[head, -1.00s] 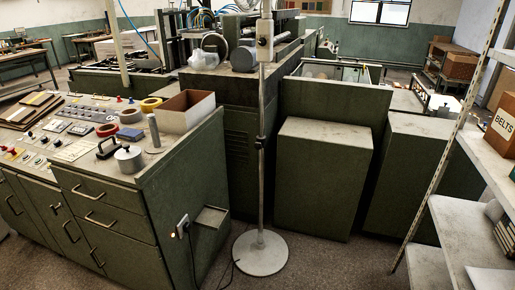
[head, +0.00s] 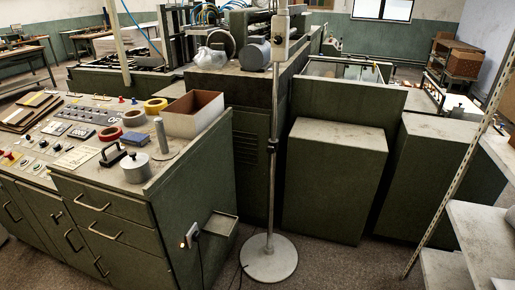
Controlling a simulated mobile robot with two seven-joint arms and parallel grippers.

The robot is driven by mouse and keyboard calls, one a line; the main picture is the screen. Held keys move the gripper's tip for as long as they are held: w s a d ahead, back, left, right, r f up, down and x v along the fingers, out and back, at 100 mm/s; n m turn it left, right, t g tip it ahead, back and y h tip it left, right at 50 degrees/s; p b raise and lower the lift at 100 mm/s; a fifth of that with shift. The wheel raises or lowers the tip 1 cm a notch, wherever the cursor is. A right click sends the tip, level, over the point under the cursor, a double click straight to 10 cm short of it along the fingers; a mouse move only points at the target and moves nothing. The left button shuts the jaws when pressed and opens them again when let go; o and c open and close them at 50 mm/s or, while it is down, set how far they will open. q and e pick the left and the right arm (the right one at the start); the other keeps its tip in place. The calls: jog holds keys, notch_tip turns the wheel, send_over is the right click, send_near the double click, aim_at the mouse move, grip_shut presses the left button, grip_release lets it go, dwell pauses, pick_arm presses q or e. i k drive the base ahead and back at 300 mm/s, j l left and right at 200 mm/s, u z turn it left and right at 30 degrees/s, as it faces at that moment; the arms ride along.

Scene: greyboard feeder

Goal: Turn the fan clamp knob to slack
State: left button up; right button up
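A pole stand (head: 274,190) with a round pale base (head: 269,257) stands upright on the floor at the middle of the head view. A dark collar (head: 273,145) sits partway up the pole; I cannot tell whether it is the clamp knob. A pale box-like part (head: 283,38) is fixed high on the pole, and the pole's top is cut off by the picture edge. No fan head can be made out. Neither of my grippers is in view.
A green control cabinet (head: 130,225) with tape rolls, a pot and an open carton (head: 193,114) stands left of the pole. Green machine housings (head: 335,180) stand behind it. A shelf rack (head: 480,235) is at the right. Some floor in front is clear.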

aim_at(270, 150)
jog(key=i+j+u, duration=0.15)
jog(key=i+j, duration=0.6)
